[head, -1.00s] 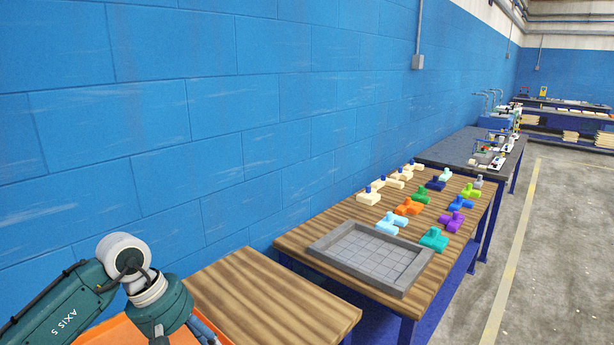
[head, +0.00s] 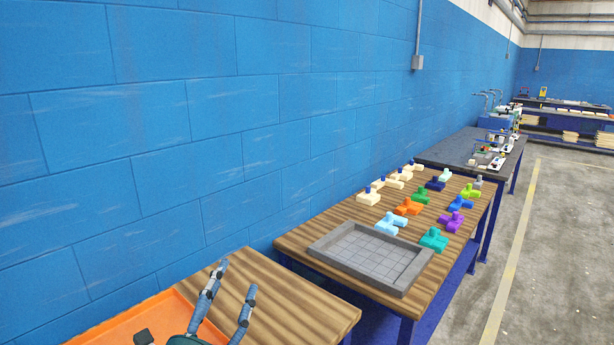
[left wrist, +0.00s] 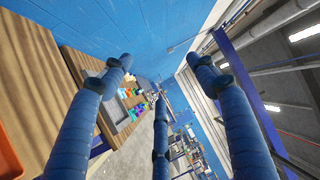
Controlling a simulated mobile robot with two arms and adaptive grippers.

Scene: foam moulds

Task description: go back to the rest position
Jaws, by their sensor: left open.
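My left gripper (head: 232,285) is at the lower left in the head view, with its blue-grey fingers spread and pointing up. It is open and empty, in front of the orange surface and the near bare wooden table (head: 285,305). In the left wrist view the spread fingers of this gripper (left wrist: 160,85) have nothing between them. The tables show small behind the fingers there. My right gripper is not in view.
A grey gridded tray (head: 372,256) stands on the second wooden table, with several coloured foam pieces such as a teal one (head: 433,239) behind it. An orange surface (head: 135,322) lies at the lower left. A blue wall (head: 200,120) runs along the left. The grey floor at right is clear.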

